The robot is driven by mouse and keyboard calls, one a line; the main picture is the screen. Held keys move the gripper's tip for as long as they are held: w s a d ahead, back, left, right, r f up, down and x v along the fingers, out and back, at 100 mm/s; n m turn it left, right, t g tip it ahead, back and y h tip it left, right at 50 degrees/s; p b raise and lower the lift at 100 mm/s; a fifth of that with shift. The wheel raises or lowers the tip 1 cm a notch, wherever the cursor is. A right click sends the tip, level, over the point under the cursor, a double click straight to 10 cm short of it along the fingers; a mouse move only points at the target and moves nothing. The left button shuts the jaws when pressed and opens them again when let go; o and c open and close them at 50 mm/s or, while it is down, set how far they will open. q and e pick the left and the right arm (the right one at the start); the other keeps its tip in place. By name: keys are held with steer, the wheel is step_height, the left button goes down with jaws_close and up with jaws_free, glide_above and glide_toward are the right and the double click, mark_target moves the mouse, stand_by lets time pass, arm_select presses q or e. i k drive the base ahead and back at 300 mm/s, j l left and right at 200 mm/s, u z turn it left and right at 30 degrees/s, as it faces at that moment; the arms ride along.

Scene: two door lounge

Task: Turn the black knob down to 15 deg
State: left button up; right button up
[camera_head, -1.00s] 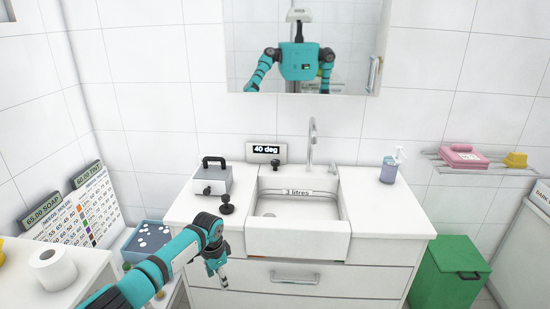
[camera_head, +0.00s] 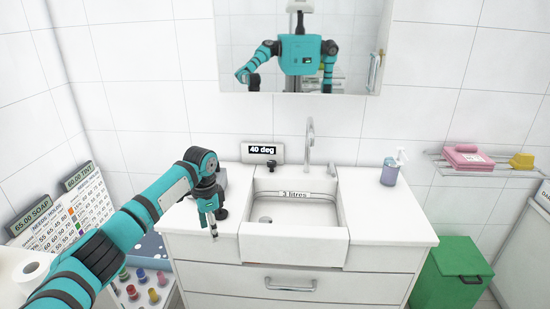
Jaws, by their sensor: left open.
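The small black knob (camera_head: 271,164) sits on the front of a grey panel behind the sink, just below a display (camera_head: 263,150) that reads "40 deg". My left gripper (camera_head: 213,232) points down over the front left of the counter, in front of and to the left of the knob. It is open, with nothing seen between its fingers, and does not touch the knob. My right gripper is not directly in view.
The tall tap (camera_head: 309,140) stands just right of the knob. The white sink (camera_head: 292,247) is marked "3 litres". My arm partly hides a grey box on the left counter. A soap bottle (camera_head: 389,174) stands on the right counter; a mirror (camera_head: 340,60) hangs above.

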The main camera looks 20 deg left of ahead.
mark_target(272, 164)
steer(key=i, duration=1.8)
